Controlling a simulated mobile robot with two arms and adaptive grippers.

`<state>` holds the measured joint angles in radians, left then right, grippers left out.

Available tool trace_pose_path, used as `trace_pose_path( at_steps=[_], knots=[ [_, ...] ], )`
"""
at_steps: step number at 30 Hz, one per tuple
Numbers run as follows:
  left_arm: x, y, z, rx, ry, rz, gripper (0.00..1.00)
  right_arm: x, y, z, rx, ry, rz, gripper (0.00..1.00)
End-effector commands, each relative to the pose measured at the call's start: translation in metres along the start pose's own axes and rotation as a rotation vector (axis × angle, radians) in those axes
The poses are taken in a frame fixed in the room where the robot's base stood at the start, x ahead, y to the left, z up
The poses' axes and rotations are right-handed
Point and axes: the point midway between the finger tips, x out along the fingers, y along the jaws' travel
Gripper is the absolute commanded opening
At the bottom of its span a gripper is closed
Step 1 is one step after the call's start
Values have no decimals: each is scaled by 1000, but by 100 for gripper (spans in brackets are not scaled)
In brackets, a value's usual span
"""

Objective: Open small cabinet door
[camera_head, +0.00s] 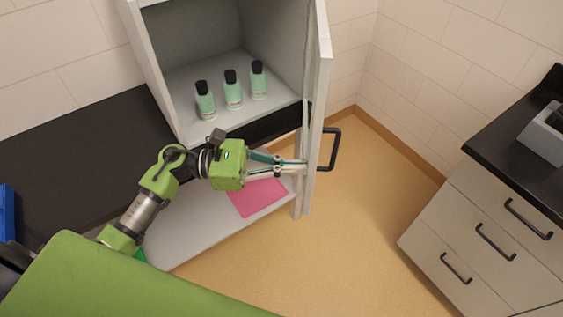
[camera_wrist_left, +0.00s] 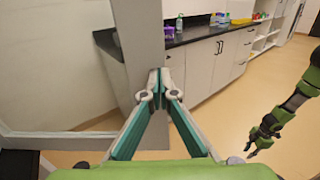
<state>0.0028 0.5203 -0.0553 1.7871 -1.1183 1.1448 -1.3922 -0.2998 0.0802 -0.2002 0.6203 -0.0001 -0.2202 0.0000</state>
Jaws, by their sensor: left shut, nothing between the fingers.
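The small cabinet (camera_head: 185,85) is light grey and its front is open. Its door (camera_head: 317,90) stands swung out on the right, seen nearly edge-on, with a black bar handle (camera_head: 333,150) on its outer side. My left gripper (camera_head: 303,167) is shut and empty, its tips at the inner side of the door; I cannot tell whether they touch. In the left wrist view the closed fingertips (camera_wrist_left: 158,80) are in front of the pale door panel (camera_wrist_left: 140,45). My right gripper (camera_wrist_left: 258,142) hangs over the floor; its fingers are too small to judge.
Three green bottles with black caps, including one in the middle (camera_head: 232,90), stand inside the cabinet. A pink sheet (camera_head: 258,198) lies below. A drawer unit with a black top (camera_head: 510,140) stands right. Open floor (camera_head: 370,230) lies between.

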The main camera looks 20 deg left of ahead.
Motion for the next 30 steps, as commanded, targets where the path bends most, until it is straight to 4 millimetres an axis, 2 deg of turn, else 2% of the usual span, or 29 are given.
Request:
trace_pose_path(
  at_steps=[8,14,18,24,30],
  knots=[
    [76,-4,5,0,-6,156,0,-14,-2,-2,0,0,-3,24],
    [134,4,5,0,-6,281,0,-26,-2,-3,0,0,-3,24],
    [169,14,3,1,-3,284,0,-27,-2,-3,0,0,-3,24],
    [207,26,1,1,-1,283,0,-26,-2,-2,0,0,-2,24],
    [227,35,0,0,0,285,0,-24,-1,-2,0,0,-2,24]
  ],
)
